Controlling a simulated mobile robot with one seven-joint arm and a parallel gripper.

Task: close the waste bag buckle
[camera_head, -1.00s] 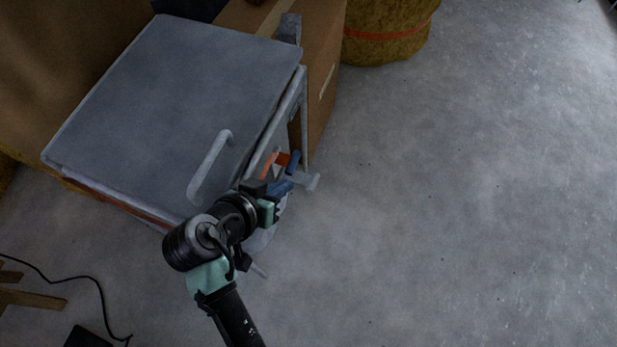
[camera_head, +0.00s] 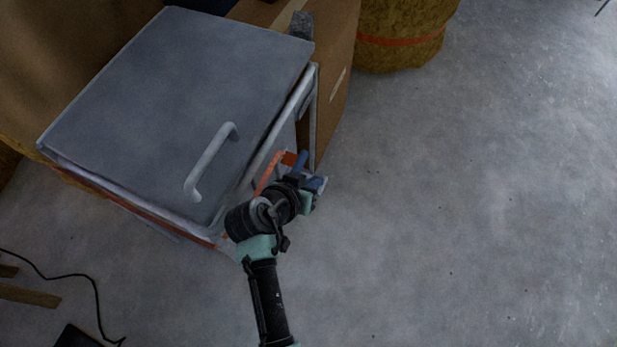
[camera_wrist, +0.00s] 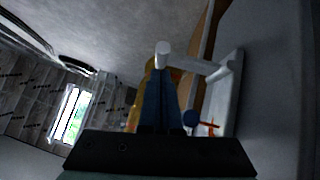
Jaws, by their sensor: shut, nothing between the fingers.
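A grey lidded frame or bin (camera_head: 170,110) with a pale bar handle (camera_head: 210,160) fills the left half of the head view. On its right side is an orange curved part (camera_head: 268,170) with a blue end piece (camera_head: 301,160), which looks like the buckle. My gripper (camera_head: 317,184) is beside it, slightly below the blue piece; contact cannot be told. In the wrist view my blue fingers (camera_wrist: 160,85) are together and hold nothing. A round blue knob with a thin red part (camera_wrist: 192,118) shows just right of them. The bag itself is not clearly visible.
A pale rod with a rounded end (camera_wrist: 162,55) crosses beyond my fingertips. A cardboard box (camera_head: 335,90) stands behind the frame, and a yellow-brown bale with an orange band (camera_head: 400,38) behind that. The concrete floor (camera_head: 480,200) at right is clear.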

